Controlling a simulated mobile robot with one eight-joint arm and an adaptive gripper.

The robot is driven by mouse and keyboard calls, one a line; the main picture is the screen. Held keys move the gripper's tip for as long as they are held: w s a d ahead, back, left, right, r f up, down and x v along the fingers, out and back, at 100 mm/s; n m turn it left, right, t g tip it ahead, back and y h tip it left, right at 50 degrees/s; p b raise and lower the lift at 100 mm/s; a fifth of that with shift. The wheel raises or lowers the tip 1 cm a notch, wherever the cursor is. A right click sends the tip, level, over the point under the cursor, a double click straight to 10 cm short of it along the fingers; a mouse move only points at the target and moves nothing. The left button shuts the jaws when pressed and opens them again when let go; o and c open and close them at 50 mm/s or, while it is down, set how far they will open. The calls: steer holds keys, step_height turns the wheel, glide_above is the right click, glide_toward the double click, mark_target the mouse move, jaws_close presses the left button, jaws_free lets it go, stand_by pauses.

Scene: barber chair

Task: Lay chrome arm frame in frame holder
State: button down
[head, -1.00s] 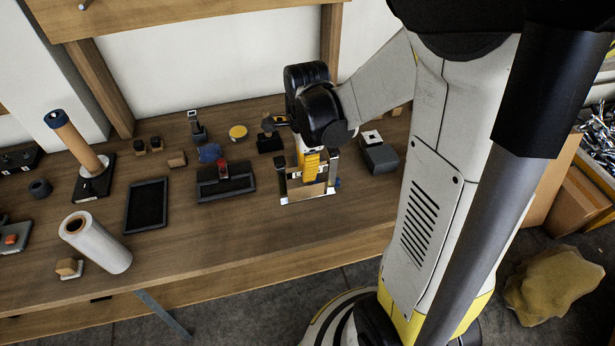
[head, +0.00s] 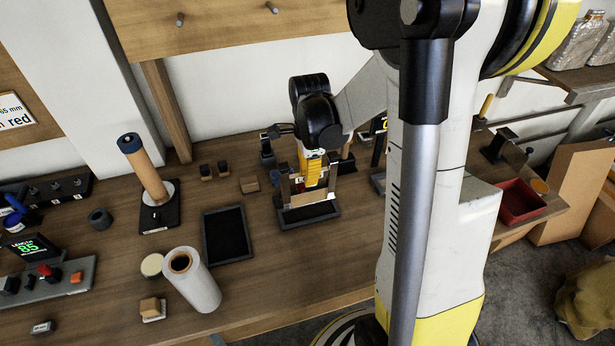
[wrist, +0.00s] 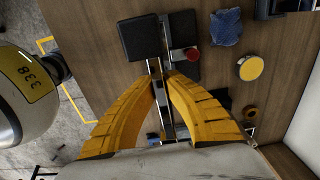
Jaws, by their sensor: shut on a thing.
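The chrome arm frame (head: 307,200) is a bright bar with upright side posts, in the head view on the bench behind my arm. My gripper (head: 314,183), with yellow fingers, is shut on it from above. A dark, shallow frame holder (head: 290,222) lies directly below and around its lower bar; I cannot tell whether they touch. In the wrist view my gripper (wrist: 163,78) pinches the long, thin chrome frame (wrist: 167,112). A black pad (wrist: 140,38) and the dark holder with a red knob (wrist: 192,55) are beyond the fingertips. The fingers partly hide the frame.
A black tray (head: 228,236) lies left of the holder, with a white roll (head: 192,280) in front of it. A wooden cylinder on a stand (head: 145,170) is farther left. A blue cloth (wrist: 226,27) and yellow disc (wrist: 250,68) show in the wrist view.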

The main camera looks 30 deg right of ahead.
mark_target(309, 198)
steer(key=shift+f+b, duration=2.35)
steer(key=shift+f, duration=0.9)
steer(key=c, duration=1.5)
jaws_free()
steer(key=shift+c, duration=0.2)
step_height(309, 198, up, 12)
steer(key=shift+r, duration=0.1)
